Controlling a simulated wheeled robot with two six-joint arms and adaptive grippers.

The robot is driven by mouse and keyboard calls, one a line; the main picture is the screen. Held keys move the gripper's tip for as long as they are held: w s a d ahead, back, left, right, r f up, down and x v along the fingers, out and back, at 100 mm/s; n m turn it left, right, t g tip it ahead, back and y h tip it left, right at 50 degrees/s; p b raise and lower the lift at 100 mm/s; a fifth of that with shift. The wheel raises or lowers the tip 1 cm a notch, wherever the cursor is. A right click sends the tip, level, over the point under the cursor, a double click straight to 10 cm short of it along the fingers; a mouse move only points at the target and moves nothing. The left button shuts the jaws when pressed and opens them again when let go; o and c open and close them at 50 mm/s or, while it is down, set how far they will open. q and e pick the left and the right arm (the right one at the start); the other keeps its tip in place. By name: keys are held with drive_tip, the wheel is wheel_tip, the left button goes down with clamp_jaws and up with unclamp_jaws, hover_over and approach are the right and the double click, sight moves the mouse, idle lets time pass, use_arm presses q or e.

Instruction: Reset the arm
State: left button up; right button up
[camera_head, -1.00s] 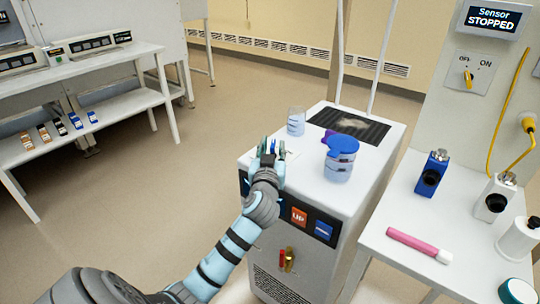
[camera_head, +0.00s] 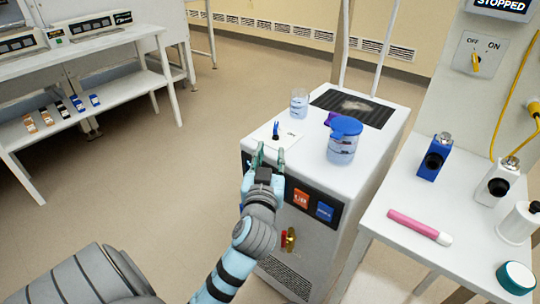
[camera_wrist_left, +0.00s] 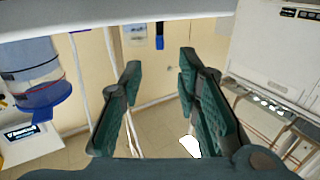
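My left arm reaches in from the bottom of the head view. Its gripper (camera_head: 258,158) is at the front left edge of the white cabinet's top (camera_head: 305,165). In the left wrist view the two green fingers (camera_wrist_left: 155,95) stand apart with nothing between them, so the gripper is open and empty. A small blue upright item (camera_head: 276,130) stands on a white card (camera_head: 287,138) just beyond the gripper; it also shows in the left wrist view (camera_wrist_left: 159,36), apart from the fingers. My right gripper is not in view.
On the cabinet stand a clear beaker (camera_head: 299,103) and a blue-lidded beaker (camera_head: 343,140). The right table (camera_head: 400,208) holds a blue device (camera_head: 434,157), a white device (camera_head: 497,180) and a pink marker (camera_head: 418,227). A shelf bench (camera_head: 90,60) is at left. The floor between is free.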

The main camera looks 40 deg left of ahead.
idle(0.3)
use_arm(q)
drive_tip(key=s+d+f+m+g+h, duration=0.2)
drive_tip(key=s+f+g, duration=0.15)
drive_tip(key=f, duration=0.45)
drive_tip(key=s+d+f+m+g+h, duration=0.1)
drive_tip(key=s+f+g+h, duration=0.1)
drive_tip(key=s+f, duration=0.4)
drive_tip(key=s+d+f+m+g+h, duration=0.2)
drive_tip(key=s+d+f+g, duration=0.15)
drive_tip(key=s+f, duration=0.3)
drive_tip(key=s+d+f+m+g+h, duration=0.25)
drive_tip(key=s+d+f, duration=0.2)
drive_tip(key=s, duration=0.35)
wheel_tip(320, 180, down, 21)
drive_tip(key=s+a+g, duration=0.2)
drive_tip(key=a, duration=0.1)
drive_tip(key=s+f, duration=1.1)
drive_tip(key=s, duration=0.2)
wheel_tip(320, 180, up, 12)
drive_tip(key=p, duration=1.2)
drive_tip(key=shift+s+n, duration=0.3)
drive_tip(key=shift+n, duration=0.05)
